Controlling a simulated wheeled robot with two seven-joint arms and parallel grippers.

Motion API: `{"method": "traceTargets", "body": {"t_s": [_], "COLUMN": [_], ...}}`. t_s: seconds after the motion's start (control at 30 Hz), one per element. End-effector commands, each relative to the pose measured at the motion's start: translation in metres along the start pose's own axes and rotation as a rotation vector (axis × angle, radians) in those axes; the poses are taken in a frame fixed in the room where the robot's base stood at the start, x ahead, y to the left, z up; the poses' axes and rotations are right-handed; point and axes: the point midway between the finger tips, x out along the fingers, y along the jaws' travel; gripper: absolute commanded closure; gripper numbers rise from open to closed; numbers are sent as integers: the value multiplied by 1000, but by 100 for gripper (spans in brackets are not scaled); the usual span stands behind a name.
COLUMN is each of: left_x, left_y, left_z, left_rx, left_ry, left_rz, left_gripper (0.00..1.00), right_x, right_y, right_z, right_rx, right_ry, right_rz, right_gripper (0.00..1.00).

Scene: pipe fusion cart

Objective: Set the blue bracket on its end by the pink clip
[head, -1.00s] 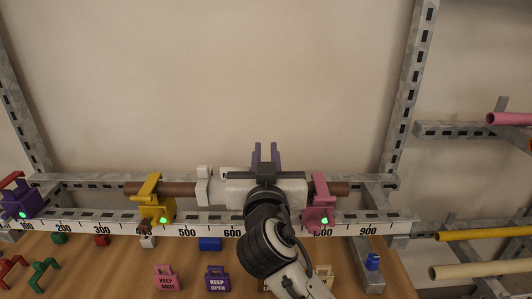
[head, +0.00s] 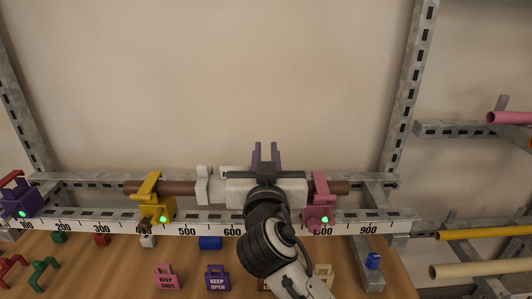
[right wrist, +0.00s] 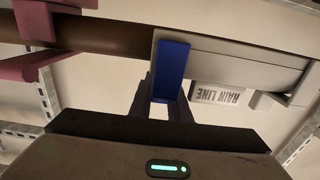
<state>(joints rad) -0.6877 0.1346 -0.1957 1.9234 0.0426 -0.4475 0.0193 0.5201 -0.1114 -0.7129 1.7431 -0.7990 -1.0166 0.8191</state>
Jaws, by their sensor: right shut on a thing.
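The blue bracket (right wrist: 172,66) shows upright in the right wrist view, between the dark fingers of my right gripper (right wrist: 167,98). It lies in front of the place where the brown pipe (right wrist: 110,38) meets the pale sleeve (right wrist: 230,62). I cannot tell whether it touches the sleeve. The pink clip (right wrist: 33,22) is left of it, apart. In the head view the pink clip (head: 320,188) grips the pipe just right of my right gripper (head: 265,153), which hides the bracket there. My left gripper is not in view.
A yellow clip (head: 150,190) holds the pipe on the left, and a purple one (head: 18,203) is at far left. A marked rail (head: 205,231) runs along the front. Padlock-shaped tags and small blocks lie on the wooden table (head: 110,270). Racked pipes (head: 480,267) are at right.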

Motion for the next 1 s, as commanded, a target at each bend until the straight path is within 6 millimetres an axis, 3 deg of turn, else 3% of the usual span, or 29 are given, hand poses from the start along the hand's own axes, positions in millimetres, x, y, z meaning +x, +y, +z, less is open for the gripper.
{"method": "traceTargets", "body": {"t_s": [1.0], "left_x": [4], "left_y": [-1], "left_z": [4], "left_rx": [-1], "left_ry": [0], "left_rz": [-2], "left_gripper": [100], "right_x": [0], "right_y": [0], "right_z": [5], "right_rx": [0], "right_ry": [0], "right_rz": [0], "right_gripper": [100]}}
